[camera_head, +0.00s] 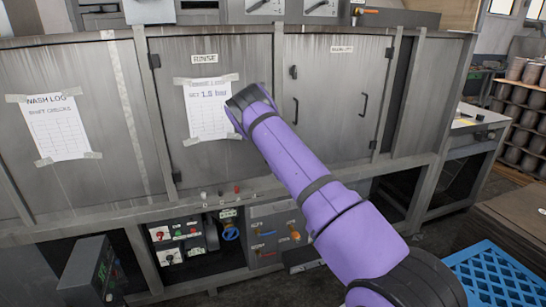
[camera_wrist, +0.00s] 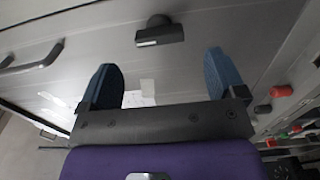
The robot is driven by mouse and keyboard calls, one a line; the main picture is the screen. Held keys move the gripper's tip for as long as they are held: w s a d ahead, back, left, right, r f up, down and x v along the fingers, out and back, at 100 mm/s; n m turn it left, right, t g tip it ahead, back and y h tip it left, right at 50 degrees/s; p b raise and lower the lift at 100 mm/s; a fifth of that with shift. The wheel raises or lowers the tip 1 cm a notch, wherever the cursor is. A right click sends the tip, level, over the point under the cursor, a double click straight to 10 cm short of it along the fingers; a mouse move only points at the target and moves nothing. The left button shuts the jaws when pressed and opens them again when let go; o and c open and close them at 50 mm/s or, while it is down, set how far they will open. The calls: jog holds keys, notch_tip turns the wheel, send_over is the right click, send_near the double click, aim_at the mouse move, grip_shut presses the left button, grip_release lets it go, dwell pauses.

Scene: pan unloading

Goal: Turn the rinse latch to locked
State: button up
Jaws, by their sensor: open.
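The rinse door (camera_head: 225,130) is the middle grey cabinet door, with a "RINSE" label (camera_head: 205,58) and a taped paper (camera_head: 207,108). A black latch (camera_wrist: 158,32) sticks out from a grey door in the wrist view; its bar runs across the picture. In the head view I cannot see a latch on the rinse door, as my arm covers that part. My gripper (camera_wrist: 158,62) is open, with two blue fingers apart and nothing between them. The latch lies ahead of the fingertips, apart from them. In the head view my gripper (camera_head: 238,110) is in front of the rinse door.
A black handle (camera_wrist: 35,57) is at the wrist view's left; red knobs (camera_wrist: 282,91) are at its right. The right door has a small latch (camera_head: 293,72) and handle (camera_head: 295,110). A control panel (camera_head: 180,240) sits below. A blue crate (camera_head: 490,275) is at lower right.

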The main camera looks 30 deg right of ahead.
jog(key=shift+v, duration=2.7)
jog(key=s+a+r+m+g, duration=0.2)
jog(key=r+m, duration=0.2)
jog(key=r, duration=0.5)
jog(key=s+a+r+m+g, duration=0.2)
jog(key=a+r+m, duration=0.15)
jog(key=r, duration=0.45)
jog(key=s+a+r+m+g+y, duration=0.25)
jog(key=s+a+r+m, duration=0.25)
jog(key=s+a+r, duration=0.6)
jog(key=s+a+r+g, duration=0.2)
jog(key=s+a, duration=0.2)
jog(key=s, duration=0.8)
jog(key=s+a+r+m+g+y, duration=0.1)
jog(key=s+a, duration=0.2)
jog(key=s, duration=0.9)
jog(key=s+a+r+m+g+y, duration=0.1)
jog(key=s+a, duration=0.3)
jog(key=s, duration=0.9)
jog(key=shift+a+r+g, duration=0.3)
jog(key=shift+r+g, duration=0.55)
jog(key=shift+m+y, duration=0.25)
